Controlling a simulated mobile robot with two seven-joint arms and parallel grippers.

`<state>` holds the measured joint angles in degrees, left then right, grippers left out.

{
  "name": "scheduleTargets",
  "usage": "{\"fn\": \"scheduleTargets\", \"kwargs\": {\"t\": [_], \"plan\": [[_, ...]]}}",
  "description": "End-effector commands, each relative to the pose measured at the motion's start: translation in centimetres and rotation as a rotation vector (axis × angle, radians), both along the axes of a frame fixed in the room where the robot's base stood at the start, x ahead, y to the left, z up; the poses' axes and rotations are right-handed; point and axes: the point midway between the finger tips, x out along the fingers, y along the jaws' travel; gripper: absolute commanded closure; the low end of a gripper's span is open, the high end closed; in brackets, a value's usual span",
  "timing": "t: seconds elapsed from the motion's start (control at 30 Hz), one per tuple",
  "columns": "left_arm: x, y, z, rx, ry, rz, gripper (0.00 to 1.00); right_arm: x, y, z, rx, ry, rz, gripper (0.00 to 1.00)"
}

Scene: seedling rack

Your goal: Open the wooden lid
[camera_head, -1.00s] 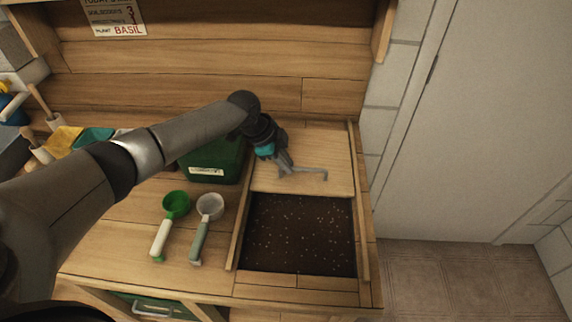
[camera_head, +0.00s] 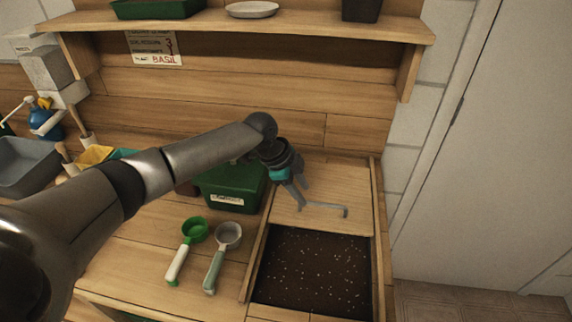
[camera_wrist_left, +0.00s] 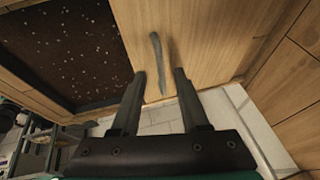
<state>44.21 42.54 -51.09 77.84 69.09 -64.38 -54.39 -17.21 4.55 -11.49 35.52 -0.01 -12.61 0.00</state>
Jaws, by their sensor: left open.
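The wooden lid (camera_head: 335,187) is a flat board lying between two side rails over the back part of the soil bin. Dark speckled soil (camera_head: 313,272) shows in the open front part. A thin grey handle (camera_head: 328,208) is fixed on the lid. My left gripper (camera_head: 303,194) is low over the lid beside the handle. In the left wrist view the open fingers (camera_wrist_left: 159,73) are spread on either side of the near end of the handle (camera_wrist_left: 160,60), with gaps between. The lid (camera_wrist_left: 195,30) and soil (camera_wrist_left: 65,45) also show there. My right gripper is out of view.
A green box (camera_head: 232,187) stands left of the bin, partly behind my left arm. A green scoop (camera_head: 194,230) and a grey scoop (camera_head: 228,236) lie in front of it. A shelf (camera_head: 300,27) with trays and a pot runs above. A wall and door are at right.

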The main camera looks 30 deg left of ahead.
Motion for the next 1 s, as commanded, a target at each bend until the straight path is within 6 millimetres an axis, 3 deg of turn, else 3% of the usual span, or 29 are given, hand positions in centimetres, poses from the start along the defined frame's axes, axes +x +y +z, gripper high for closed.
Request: {"fn": "scheduleTargets", "kwargs": {"t": [0.3,0.5,1.0], "plan": [[-2.1,2.5,7.0,0.004,-0.003,0.001,0.55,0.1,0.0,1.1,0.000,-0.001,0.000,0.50],[-2.9,3.4,9.6,0.002,0.000,0.002,0.55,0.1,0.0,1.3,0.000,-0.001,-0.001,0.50],[-3.2,3.7,10.5,0.001,0.001,0.001,0.55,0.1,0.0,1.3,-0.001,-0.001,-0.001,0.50]]}}
